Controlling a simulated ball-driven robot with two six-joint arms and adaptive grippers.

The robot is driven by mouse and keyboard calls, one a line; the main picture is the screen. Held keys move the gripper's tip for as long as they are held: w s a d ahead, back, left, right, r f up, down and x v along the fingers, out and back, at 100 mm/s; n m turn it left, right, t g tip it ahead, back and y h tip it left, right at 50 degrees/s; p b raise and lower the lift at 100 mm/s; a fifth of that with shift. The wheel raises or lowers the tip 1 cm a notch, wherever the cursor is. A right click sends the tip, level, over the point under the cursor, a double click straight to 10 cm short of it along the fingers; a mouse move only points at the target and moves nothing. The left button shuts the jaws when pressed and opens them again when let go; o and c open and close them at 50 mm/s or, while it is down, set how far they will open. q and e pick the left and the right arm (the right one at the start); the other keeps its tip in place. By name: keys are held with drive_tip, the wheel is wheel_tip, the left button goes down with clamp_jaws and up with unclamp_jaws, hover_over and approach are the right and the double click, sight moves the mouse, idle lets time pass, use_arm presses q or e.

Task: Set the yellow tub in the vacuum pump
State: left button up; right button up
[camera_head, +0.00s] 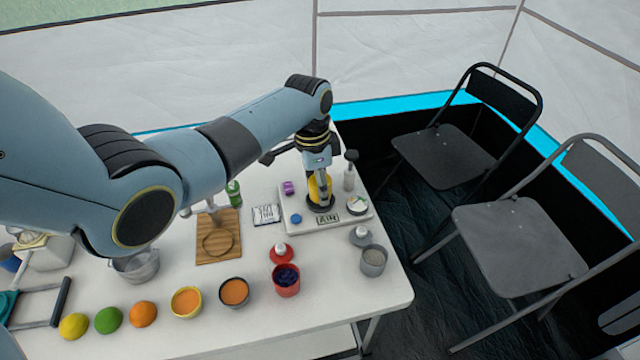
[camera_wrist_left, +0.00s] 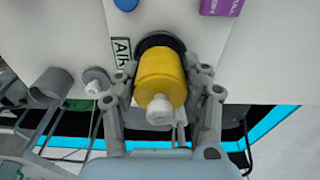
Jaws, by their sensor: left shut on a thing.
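The yellow tub (camera_head: 314,190) is between the fingers of my left gripper (camera_head: 320,184), over the white vacuum pump (camera_head: 350,219) at the table's right. In the left wrist view the yellow tub (camera_wrist_left: 160,75) shows a white cap-like end towards me, and the fingers of my left gripper (camera_wrist_left: 164,92) are shut on its sides. Its far end meets a round black seat (camera_wrist_left: 158,37) on the pump. I cannot tell whether it rests fully in it or is just above. My right gripper is not in view.
On the pump stand a purple piece (camera_head: 288,188), a blue knob (camera_head: 295,219) and a white round dish (camera_head: 357,205). A red cup (camera_head: 286,281), grey cup (camera_head: 373,261) and wooden board (camera_head: 218,247) are nearby. Two dark folding chairs stand beyond the table's right edge.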

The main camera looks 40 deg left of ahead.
use_arm(q)
drive_tip(key=shift+f, duration=0.1)
idle(0.5)
drive_tip(key=shift+f+b, duration=0.5)
drive_tip(key=shift+f, duration=0.25)
drive_tip(key=shift+r, duration=0.25)
drive_tip(key=shift+r+p, duration=0.65)
drive_tip(key=shift+p, duration=0.35)
idle(0.3)
drive_tip(key=shift+f+b, duration=0.45)
drive_tip(key=shift+f, duration=0.4)
idle(0.3)
drive_tip(key=o, duration=0.6)
